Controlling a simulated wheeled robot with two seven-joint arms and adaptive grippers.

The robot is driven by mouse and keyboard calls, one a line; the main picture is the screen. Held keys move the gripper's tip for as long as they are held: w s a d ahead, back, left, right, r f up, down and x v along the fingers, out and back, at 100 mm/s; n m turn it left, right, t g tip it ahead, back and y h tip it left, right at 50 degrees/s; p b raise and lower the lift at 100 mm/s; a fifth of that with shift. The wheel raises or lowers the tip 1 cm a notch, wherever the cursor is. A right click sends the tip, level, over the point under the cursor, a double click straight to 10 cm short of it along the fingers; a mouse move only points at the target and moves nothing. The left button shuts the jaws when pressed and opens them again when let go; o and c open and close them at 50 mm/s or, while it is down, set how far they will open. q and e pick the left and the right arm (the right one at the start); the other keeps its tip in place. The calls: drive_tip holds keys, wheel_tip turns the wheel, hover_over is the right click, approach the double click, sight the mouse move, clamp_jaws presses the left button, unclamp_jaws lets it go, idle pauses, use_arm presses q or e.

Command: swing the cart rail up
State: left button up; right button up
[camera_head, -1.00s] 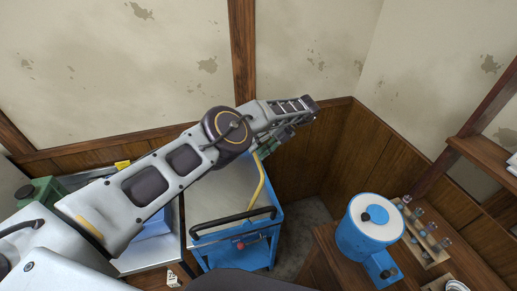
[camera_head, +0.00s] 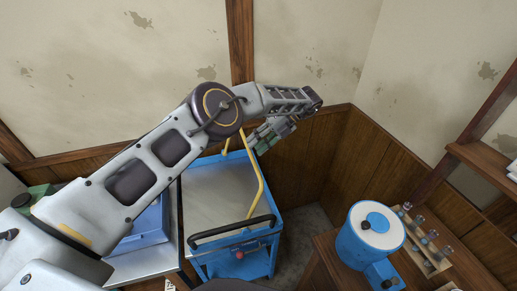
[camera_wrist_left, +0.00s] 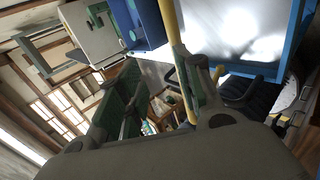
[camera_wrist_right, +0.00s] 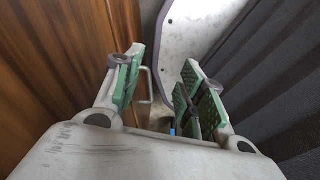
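The blue cart (camera_head: 238,262) stands below my left arm, with a grey top and a black push handle (camera_head: 235,232). Its yellow rail (camera_head: 261,180) rises above the top at the cart's right side and bends over toward the back. My left gripper (camera_head: 268,137) is beside the rail's upper part, on its right. In the left wrist view the rail (camera_wrist_left: 171,25) runs close along one finger of the open gripper and is partly hidden by it; I cannot tell whether they touch. My right gripper (camera_wrist_right: 160,80) is open and empty, outside the head view.
A metal bench (camera_head: 150,262) with a blue case (camera_head: 143,228) adjoins the cart's left. A blue and white round device (camera_head: 371,232) and a rack of vials (camera_head: 428,243) stand on a wooden table at right. Panelled walls (camera_head: 310,165) close off the back corner.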

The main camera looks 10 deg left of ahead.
use_arm(q)
drive_tip(key=shift+s+r, duration=0.1)
drive_tip(key=shift+r, duration=1.95)
drive_tip(key=shift+s, duration=0.1)
